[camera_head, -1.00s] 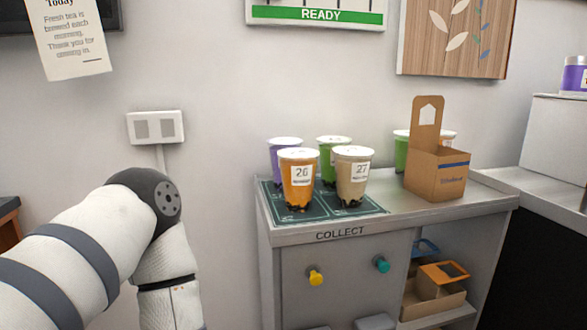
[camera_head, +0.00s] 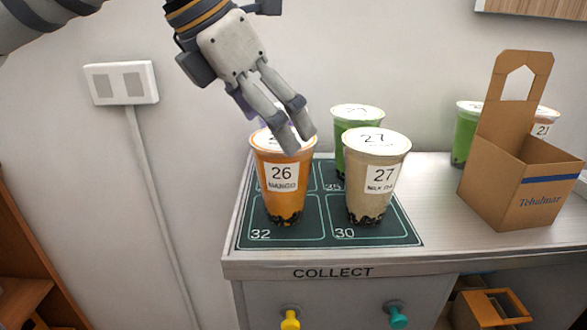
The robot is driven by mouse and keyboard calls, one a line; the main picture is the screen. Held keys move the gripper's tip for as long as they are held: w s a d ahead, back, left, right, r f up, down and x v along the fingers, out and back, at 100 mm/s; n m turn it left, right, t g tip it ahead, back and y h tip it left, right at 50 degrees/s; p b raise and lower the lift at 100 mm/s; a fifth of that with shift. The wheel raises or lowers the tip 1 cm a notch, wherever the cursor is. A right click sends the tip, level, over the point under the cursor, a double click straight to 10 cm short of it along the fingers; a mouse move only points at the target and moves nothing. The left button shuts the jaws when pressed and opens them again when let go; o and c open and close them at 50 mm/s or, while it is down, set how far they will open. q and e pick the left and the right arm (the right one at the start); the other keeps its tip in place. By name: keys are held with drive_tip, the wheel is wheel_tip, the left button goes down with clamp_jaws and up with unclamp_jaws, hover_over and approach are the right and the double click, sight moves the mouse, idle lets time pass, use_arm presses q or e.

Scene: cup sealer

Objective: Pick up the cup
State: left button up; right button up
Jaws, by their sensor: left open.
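An orange cup (camera_head: 285,203) labelled "26 MANGO" stands upright on the dark green mat (camera_head: 390,232), front left. A tan cup (camera_head: 368,198) labelled "27" stands to its right. A green cup (camera_head: 352,118) stands behind them. A purple cup behind the orange one is almost wholly hidden by my gripper. My left gripper (camera_head: 299,142) reaches down from the top, open and empty, its fingertips over the orange cup's white lid. The fingers cover part of this lid; I cannot tell whether they touch it. My right gripper is not in view.
A cardboard carrier (camera_head: 515,185) stands on the counter at right, with another green cup (camera_head: 466,132) and a partly hidden cup behind it. The wall is close behind. Yellow (camera_head: 290,319) and teal (camera_head: 397,316) knobs stick out below the counter's front edge. Counter between mat and carrier is clear.

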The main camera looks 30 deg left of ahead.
sight(294, 159)
use_arm(q)
drive_tip(key=x, duration=0.7)
drive_tip(key=shift+w+f, duration=0.2)
drive_tip(key=shift+f, duration=0.15)
drive_tip(key=c, duration=1.6)
